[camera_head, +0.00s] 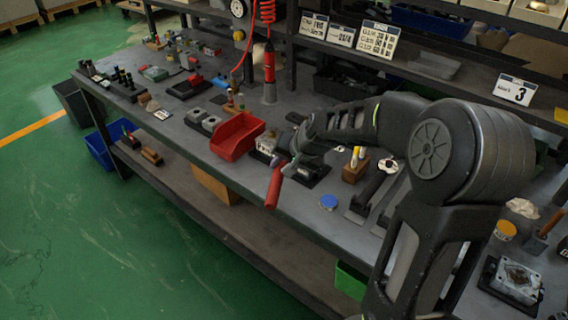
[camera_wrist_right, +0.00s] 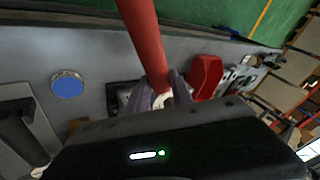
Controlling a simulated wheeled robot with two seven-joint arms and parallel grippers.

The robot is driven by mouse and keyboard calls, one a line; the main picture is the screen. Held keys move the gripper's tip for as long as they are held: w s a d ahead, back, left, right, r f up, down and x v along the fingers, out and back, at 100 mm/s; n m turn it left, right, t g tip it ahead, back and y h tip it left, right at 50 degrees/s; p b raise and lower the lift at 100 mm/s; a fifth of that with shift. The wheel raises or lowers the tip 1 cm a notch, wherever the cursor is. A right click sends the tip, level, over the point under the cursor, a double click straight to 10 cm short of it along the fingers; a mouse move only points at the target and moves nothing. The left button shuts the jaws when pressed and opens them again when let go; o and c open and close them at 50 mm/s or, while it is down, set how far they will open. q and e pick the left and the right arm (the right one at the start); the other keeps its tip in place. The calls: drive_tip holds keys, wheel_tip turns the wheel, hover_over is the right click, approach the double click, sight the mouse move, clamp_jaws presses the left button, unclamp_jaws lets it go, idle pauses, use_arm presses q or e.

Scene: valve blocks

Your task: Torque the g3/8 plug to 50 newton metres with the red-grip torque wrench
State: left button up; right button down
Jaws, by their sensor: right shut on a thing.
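The red-grip torque wrench (camera_head: 273,188) is held by my right gripper (camera_head: 290,168), its red grip jutting over the table's front edge. In the right wrist view the red grip (camera_wrist_right: 143,38) runs up from between the fingers of my right gripper (camera_wrist_right: 168,97), which is shut on the wrench. A metal valve block (camera_head: 266,144) stands beside the red bin, just behind the gripper. The wrench's head and the G3/8 plug are hidden, so I cannot tell whether they touch. My left gripper is not in view.
The open red bin (camera_head: 237,136) stands close left of the wrench. A blue round lid (camera_head: 328,201) and a wooden holder (camera_head: 355,168) are to the right. A red air tool (camera_head: 269,66) hangs from a coiled hose. Green floor lies clear in front.

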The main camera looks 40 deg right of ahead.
drive_tip(key=shift+w+a+r+m+h+p, duration=0.2)
drive_tip(key=shift+w+a+m+h+p, duration=0.35)
drive_tip(key=shift+p, duration=1.2)
drive_tip(key=shift+w+a+m, duration=0.15)
drive_tip(key=shift+w+m, duration=0.1)
drive_tip(key=shift+w, duration=0.05)
drive_tip(key=shift+f, duration=0.1)
drive_tip(key=shift+a+p, duration=0.1)
drive_tip(key=shift+p, duration=0.2)
drive_tip(key=shift+w+a+m+h+p, duration=0.3)
drive_tip(key=shift+w+m+p, duration=0.25)
drive_tip(key=shift+p, duration=0.55)
drive_tip(key=shift+w+a+m+h+p, duration=0.15)
drive_tip(key=shift+w+a+m+p, duration=0.3)
drive_tip(key=shift+p, duration=0.65)
drive_tip(key=shift+w, duration=0.1)
drive_tip(key=shift+d, duration=0.1)
